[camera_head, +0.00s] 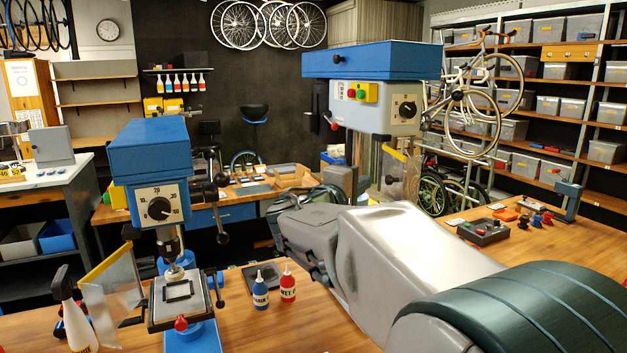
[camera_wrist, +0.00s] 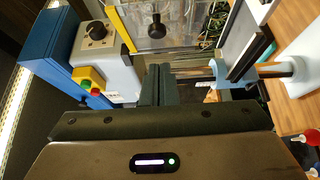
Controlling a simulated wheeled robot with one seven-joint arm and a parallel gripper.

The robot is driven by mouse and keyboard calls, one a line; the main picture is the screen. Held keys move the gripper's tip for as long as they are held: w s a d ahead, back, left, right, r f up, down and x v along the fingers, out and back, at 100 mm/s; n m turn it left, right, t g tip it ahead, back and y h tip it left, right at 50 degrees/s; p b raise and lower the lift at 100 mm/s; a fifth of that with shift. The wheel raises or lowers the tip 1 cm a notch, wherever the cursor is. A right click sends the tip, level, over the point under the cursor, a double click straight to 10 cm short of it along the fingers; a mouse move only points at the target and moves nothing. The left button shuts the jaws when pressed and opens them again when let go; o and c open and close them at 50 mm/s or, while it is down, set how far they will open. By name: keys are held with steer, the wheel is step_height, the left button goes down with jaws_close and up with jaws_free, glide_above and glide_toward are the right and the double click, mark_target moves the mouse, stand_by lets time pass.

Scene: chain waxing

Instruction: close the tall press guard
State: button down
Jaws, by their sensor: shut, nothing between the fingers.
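The tall press (camera_head: 372,62) has a blue top and a grey front with a dial and red and green buttons. Its clear guard (camera_head: 406,178) has a yellow upper edge and hangs beside the column, angled away from the head. In the wrist view the guard (camera_wrist: 185,22) is at the top, with its yellow edge beside the grey head; a black knob shows in front of or through it. My gripper (camera_wrist: 157,72) is shut and empty, its fingertips pointing toward the guard's lower area in the picture. I cannot tell whether they touch it. The head view hides my gripper behind my arm.
A shorter blue press (camera_head: 150,165) stands at left with its own yellow-edged guard (camera_head: 110,285) swung out. A blue bottle (camera_head: 260,291), a red bottle (camera_head: 288,284) and a spray bottle (camera_head: 72,318) stand near it.

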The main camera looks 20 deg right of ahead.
mark_target(394, 176)
steer(key=d, duration=0.1)
steer(key=s+d, duration=0.1)
steer(key=shift+d+p, duration=0.4)
steer(key=shift+d+b, duration=0.1)
steer(key=shift+b, duration=0.3)
